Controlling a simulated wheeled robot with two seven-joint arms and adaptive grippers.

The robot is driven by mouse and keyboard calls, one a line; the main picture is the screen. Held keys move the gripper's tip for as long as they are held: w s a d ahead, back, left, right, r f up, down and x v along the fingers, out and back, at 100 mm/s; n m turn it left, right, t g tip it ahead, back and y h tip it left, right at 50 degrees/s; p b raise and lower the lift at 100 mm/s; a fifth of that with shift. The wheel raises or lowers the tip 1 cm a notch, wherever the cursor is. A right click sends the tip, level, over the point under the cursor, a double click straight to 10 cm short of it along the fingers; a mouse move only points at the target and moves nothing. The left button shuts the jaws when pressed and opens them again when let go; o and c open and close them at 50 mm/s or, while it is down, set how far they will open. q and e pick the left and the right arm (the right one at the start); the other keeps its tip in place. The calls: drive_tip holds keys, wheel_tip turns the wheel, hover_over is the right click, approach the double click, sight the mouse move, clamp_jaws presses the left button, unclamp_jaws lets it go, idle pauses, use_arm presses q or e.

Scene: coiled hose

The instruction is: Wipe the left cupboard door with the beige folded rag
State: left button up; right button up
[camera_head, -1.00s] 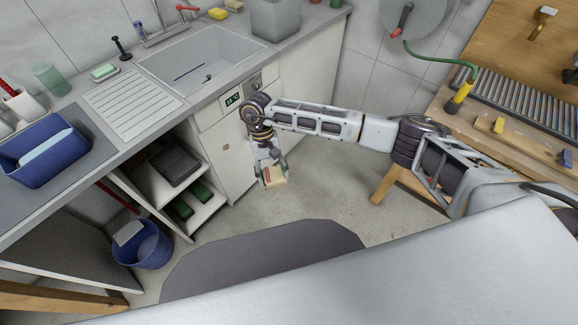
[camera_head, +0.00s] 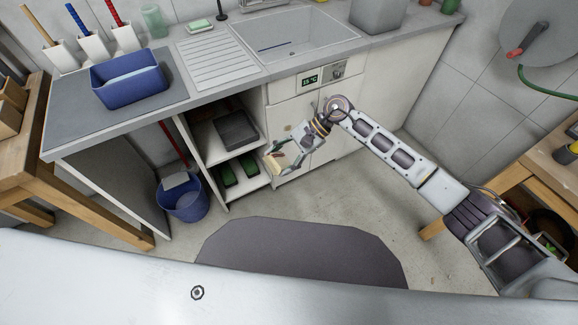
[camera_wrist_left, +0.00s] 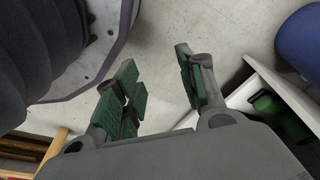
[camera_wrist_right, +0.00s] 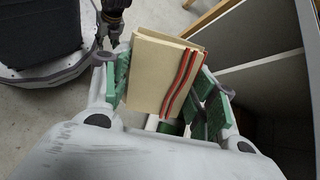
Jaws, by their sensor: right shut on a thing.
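The beige folded rag (camera_head: 273,164) with red stripes is held in my right gripper (camera_head: 280,157). It also shows in the right wrist view (camera_wrist_right: 155,72), between the green finger pads. The left cupboard door (camera_head: 294,113), pale with a small round knob, is below the display panel under the sink. My right gripper is in front of its lower part and hides some of it. I cannot tell whether the rag touches the door. My left gripper (camera_wrist_left: 158,85) shows only in the left wrist view, open and empty above the floor.
An open shelf unit with a dark tray (camera_head: 236,129) and green items stands left of the door. A blue bucket (camera_head: 184,199) stands farther left. A wooden workbench (camera_head: 540,170) is at right.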

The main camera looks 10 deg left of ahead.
sight(280, 153)
drive_tip(key=shift+w+a+f+m+t+y+b, duration=0.1)
drive_tip(key=shift+w+a+m+t+y+b, duration=0.15)
drive_tip(key=shift+m+t+y, duration=0.25)
drive_tip(key=shift+w+a+f+m+t+y+b, duration=0.1)
drive_tip(key=shift+w+m+t+y+b, duration=0.3)
drive_tip(key=shift+m+y, duration=0.1)
drive_tip(key=m+t+y, duration=0.1)
drive_tip(key=w+m+t+b, duration=0.1)
drive_tip(key=shift+w+f+t+y, duration=0.15)
drive_tip(key=shift+w+t+y, duration=0.15)
drive_tip(key=shift+y, duration=0.1)
drive_tip(key=shift+w+d+f+m+t+y+b, duration=0.1)
drive_tip(key=shift+w+f+m+t+y+b, duration=0.1)
drive_tip(key=shift+w+m+t+b, duration=0.2)
drive_tip(key=shift+w+d+f+m+t+y+b, duration=0.1)
drive_tip(key=shift+w+m+t+y+b, duration=0.15)
drive_tip(key=shift+t, duration=0.25)
use_arm(q)
drive_tip(key=w+d+r+b, duration=0.3)
drive_tip(key=w+r+b, duration=0.1)
drive_tip(key=r, duration=0.6)
drive_tip(key=shift+w+r+t+h, duration=0.2)
drive_tip(key=shift+r+t+h, duration=0.1)
use_arm(e)
drive_tip(key=w+d+f+m+t, duration=0.4)
drive_tip(key=w+d+m+t, duration=0.1)
drive_tip(key=t, duration=0.3)
drive_tip(key=shift+w+d+f, duration=0.15)
drive_tip(key=shift+d+f, duration=0.1)
drive_tip(key=shift+f, duration=0.1)
